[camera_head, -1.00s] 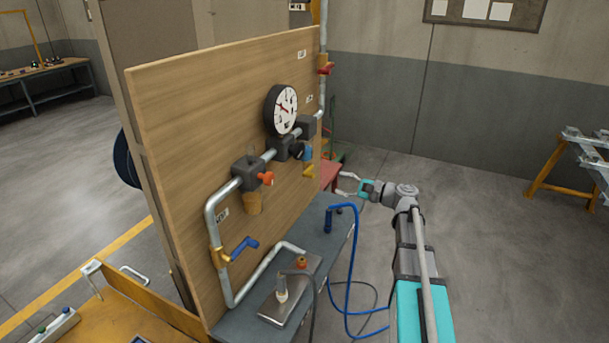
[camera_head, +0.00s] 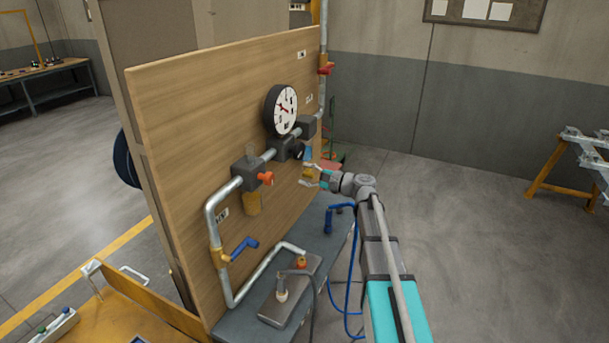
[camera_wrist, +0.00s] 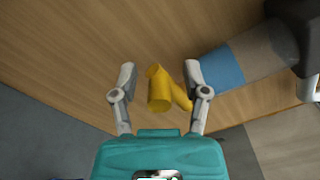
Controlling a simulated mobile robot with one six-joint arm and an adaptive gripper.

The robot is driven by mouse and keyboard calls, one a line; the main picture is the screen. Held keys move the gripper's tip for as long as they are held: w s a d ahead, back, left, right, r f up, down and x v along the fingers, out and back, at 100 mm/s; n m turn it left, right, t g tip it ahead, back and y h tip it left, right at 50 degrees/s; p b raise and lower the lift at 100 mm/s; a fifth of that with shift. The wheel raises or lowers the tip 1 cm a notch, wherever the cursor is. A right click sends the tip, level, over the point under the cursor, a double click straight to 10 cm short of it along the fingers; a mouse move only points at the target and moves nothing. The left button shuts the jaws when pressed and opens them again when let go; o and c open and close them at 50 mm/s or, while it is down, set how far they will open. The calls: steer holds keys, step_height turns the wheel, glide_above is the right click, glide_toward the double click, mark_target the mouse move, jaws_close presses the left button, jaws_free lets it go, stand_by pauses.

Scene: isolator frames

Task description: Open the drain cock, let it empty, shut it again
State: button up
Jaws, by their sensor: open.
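The drain cock has a yellow handle (camera_wrist: 160,90), which lies between the open fingers of my gripper (camera_wrist: 158,82) in the wrist view. The fingers stand apart on either side of it, and I cannot tell whether either touches it. A blue-banded grey bowl (camera_wrist: 222,68) is beside the handle in the wrist view. In the head view my gripper (camera_head: 310,176) is at the board below the dark regulator block, around the small yellow handle (camera_head: 308,171), which is partly hidden.
A wooden board (camera_head: 170,120) carries pipes, a round gauge (camera_head: 281,109), an orange-red knob (camera_head: 266,178) and a blue lever (camera_head: 244,247).

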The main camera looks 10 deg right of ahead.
steer(key=shift+w+a, duration=0.1)
steer(key=shift+a, duration=0.05)
jaws_close()
steer(key=shift+a, duration=0.1)
